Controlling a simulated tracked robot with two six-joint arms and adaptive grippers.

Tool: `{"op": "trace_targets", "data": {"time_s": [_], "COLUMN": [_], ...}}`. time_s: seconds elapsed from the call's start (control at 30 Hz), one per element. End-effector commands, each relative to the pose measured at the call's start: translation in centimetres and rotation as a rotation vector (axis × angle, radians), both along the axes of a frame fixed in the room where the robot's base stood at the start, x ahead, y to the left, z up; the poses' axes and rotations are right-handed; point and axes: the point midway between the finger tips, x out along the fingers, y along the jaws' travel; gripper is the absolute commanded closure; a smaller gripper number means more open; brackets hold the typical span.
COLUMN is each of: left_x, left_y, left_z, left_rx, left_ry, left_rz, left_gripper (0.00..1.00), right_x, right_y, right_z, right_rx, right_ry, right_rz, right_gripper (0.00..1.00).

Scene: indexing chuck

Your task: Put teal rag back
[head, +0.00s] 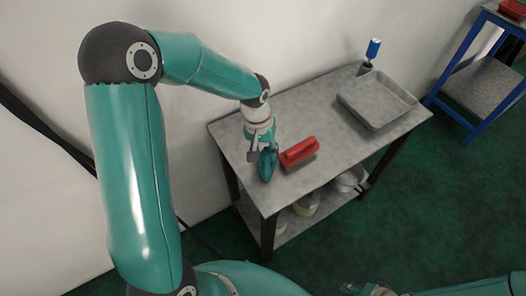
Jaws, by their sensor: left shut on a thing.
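My left gripper (262,148) reaches down over the left part of the grey table (318,112). It is shut on the teal rag (267,166), which hangs below the fingers close to the table's front left area. Whether the rag touches the tabletop I cannot tell. My right arm shows at the bottom right edge; its gripper (368,289) is partly cut off, and its fingers are too unclear to read.
A red block-like item (299,152) lies just right of the rag. A grey tray (377,97) and a blue-and-white bottle (372,50) stand at the table's back right. Round containers (307,204) sit on the lower shelf. A blue-framed stand (484,80) is at far right.

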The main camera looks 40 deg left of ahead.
Motion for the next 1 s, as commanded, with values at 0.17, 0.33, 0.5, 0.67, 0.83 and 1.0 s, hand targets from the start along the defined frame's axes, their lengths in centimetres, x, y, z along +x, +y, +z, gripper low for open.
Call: {"op": "trace_targets", "data": {"time_s": [0.17, 0.33, 0.5, 0.67, 0.83, 1.0], "left_x": [0.0, 0.0, 0.0, 0.0, 0.0, 0.0], "left_y": [0.0, 0.0, 0.0, 0.0, 0.1, 0.3], "left_z": [-0.8, -0.8, -0.8, -0.8, -0.4, 1.6], "left_rx": [-0.001, -0.001, -0.001, -0.001, 0.0, 0.001], "left_ry": [0.0, 0.0, 0.0, 0.0, -0.002, -0.005], "left_rz": [0.0, 0.0, 0.0, 0.001, 0.001, 0.003], "left_gripper": [1.0, 1.0, 0.54, 0.54, 0.54, 0.54], "right_x": [0.0, 0.0, 0.0, 0.0, 0.0, 0.0], "right_y": [0.0, 0.0, 0.0, 0.0, 0.0, 0.0], "right_z": [0.0, -0.1, -0.1, -0.1, 0.0, 0.2], "right_rx": [0.0, 0.0, 0.0, 0.0, 0.0, 0.0], "right_ry": [0.0, 0.0, 0.0, 0.0, 0.0, 0.0], "right_rz": [0.0, 0.0, 0.0, 0.0, 0.0, 0.0], "right_gripper": [0.63, 0.63, 0.63, 0.63, 0.63, 0.63]}}
